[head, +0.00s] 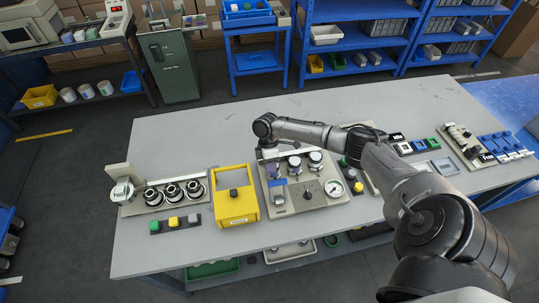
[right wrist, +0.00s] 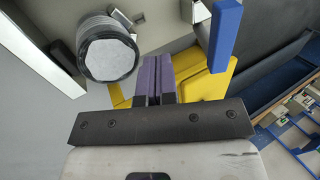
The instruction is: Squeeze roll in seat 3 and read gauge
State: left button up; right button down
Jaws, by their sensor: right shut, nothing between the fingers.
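A beige panel (head: 312,206) stands mid-table, with a round white gauge (head: 334,188) at its front right. The gauge's reading is too small to tell. Silver-capped round pieces (head: 315,158) stand along its back; I cannot tell which is the roll in seat 3. My right gripper (head: 271,169) is over the panel's left part, its purple fingers shut and empty in the right wrist view (right wrist: 155,78). There a ribbed silver cylinder (right wrist: 108,52) stands left of the fingertips, apart from them. A blue upright piece (right wrist: 225,36) is to their right. My left gripper is not in view.
A yellow box (head: 235,208) stands just left of the panel. Farther left is a fixture with black-and-silver rings (head: 172,193) and a button strip (head: 175,223). Small switches and blue-tabbed units (head: 493,145) lie right of my arm. The table's back middle is clear.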

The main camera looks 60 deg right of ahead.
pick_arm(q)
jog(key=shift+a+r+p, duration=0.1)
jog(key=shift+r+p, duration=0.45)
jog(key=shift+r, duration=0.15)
pick_arm(e)
jog(key=shift+s+a+r, duration=0.25)
jog(key=shift+s+a, duration=0.4)
jog(key=shift+a, duration=0.05)
jog(key=shift+s+a+r, duration=0.25)
jog(key=shift+s+a, duration=0.35)
jog(key=shift+a, duration=0.1)
